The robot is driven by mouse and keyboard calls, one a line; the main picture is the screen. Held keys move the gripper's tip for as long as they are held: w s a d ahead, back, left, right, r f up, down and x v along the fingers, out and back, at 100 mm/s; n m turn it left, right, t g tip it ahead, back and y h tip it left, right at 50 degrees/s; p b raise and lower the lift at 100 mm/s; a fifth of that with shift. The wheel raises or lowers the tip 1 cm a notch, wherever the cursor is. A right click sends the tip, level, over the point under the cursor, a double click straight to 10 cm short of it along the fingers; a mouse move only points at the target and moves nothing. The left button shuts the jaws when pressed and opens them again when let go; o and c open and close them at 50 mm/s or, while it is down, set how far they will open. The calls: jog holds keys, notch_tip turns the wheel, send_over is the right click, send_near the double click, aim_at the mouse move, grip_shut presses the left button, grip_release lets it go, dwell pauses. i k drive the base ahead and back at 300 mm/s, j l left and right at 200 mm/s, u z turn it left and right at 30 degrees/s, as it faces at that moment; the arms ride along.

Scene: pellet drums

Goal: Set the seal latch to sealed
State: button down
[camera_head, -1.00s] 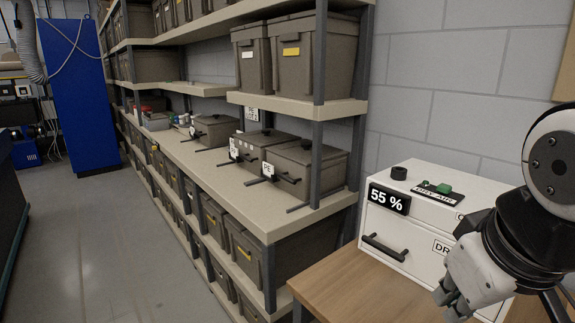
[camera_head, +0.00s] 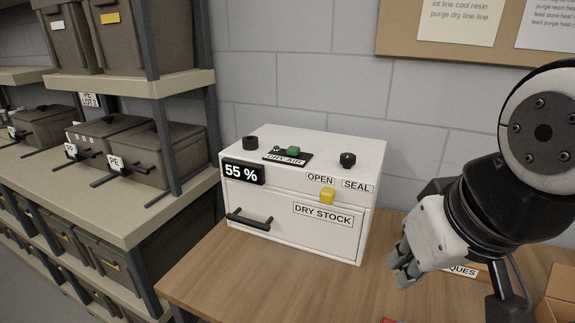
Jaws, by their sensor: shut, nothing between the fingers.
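A white dry stock box (camera_head: 290,233) stands on a wooden table. On its front is a yellow latch (camera_head: 327,195), below and between the labels OPEN (camera_head: 320,178) and SEAL (camera_head: 357,185). The latch looks nearer the OPEN label. My gripper (camera_head: 401,274) is to the right of the box, apart from it, pointing down and left. It is shut and empty.
The box carries a 55 % display (camera_head: 242,171), a black drawer handle (camera_head: 248,220), a green switch (camera_head: 293,150) and black knobs on top. The wooden table (camera_head: 220,281) is clear in front of the box. Shelves with grey bins (camera_head: 142,152) stand at the left. A cardboard box (camera_head: 558,296) is at the right.

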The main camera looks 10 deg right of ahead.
aim_at(327, 195)
jog(key=i+j+z, duration=0.15)
jog(key=j, duration=0.2)
jog(key=i+j+z, duration=0.15)
jog(key=j, duration=0.25)
jog(key=j+z, duration=0.2)
jog(key=j, duration=0.2)
jog(key=i, duration=0.05)
